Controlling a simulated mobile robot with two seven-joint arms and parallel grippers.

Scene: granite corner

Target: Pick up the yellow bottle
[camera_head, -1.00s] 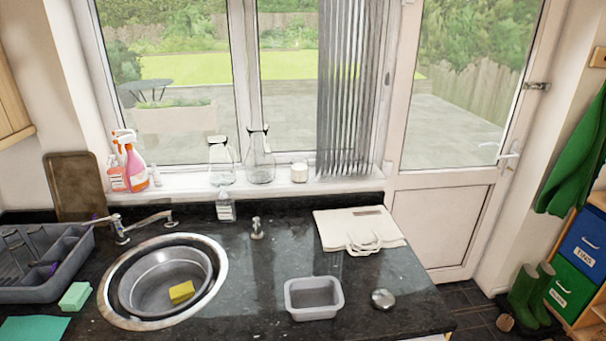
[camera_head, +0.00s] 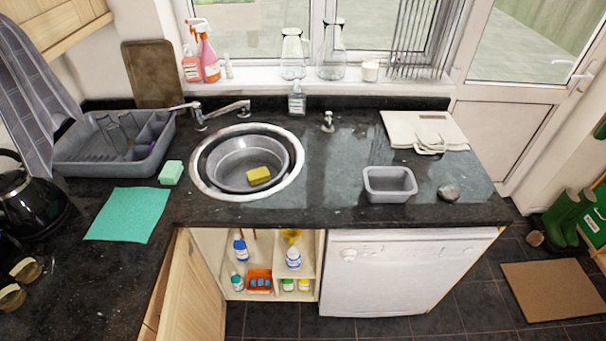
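An open cupboard (camera_head: 268,270) under the sink holds several small bottles on a shelf and on its floor. A small yellow container (camera_head: 303,285) stands at the lower right, beside a green one (camera_head: 288,285). A yellow shape (camera_head: 292,234) shows at the upper right, above a white bottle with a blue label (camera_head: 293,258). I cannot tell which yellow thing is the bottle. A blue and white bottle (camera_head: 240,248) stands at the upper left. Neither of my grippers is in view.
The cupboard door (camera_head: 190,295) stands open to the left. A white dishwasher (camera_head: 400,275) is right of the cupboard. Above is the dark counter (camera_head: 330,205) with a sink bowl (camera_head: 225,170) holding a yellow sponge (camera_head: 258,176). The tiled floor in front is clear.

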